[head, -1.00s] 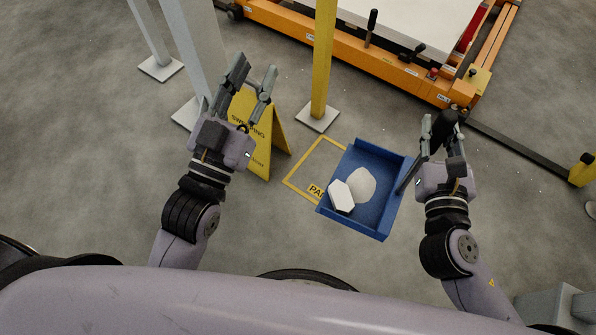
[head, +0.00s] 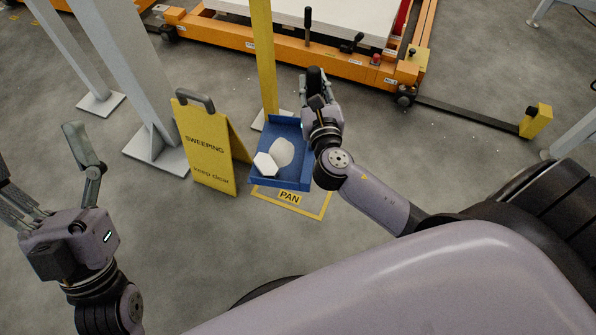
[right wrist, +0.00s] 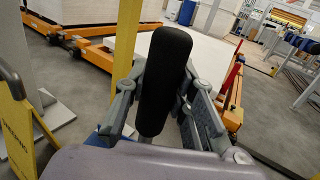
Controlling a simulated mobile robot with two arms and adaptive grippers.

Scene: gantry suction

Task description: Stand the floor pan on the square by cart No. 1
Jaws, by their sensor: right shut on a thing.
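The blue floor pan (head: 290,178) holds a white hexagonal piece and a pale rounded lump. My right gripper (head: 318,88) is shut on the pan's black handle, which fills the middle of the right wrist view (right wrist: 164,80). The yellow outlined square marked PAN (head: 318,212) lies on the floor. The pan covers its far part in the head view; its near edge and lettering show. I cannot tell whether the pan touches the floor. My left gripper (head: 38,155) is open and empty at the left. The orange cart (head: 270,45) with a white load stands beyond.
A yellow SWEEPING sign (head: 208,150) stands close left of the pan. A yellow post (head: 264,60) rises just behind it. A grey post (head: 125,75) stands farther left. A dark floor rail (head: 465,112) runs right to a yellow block.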

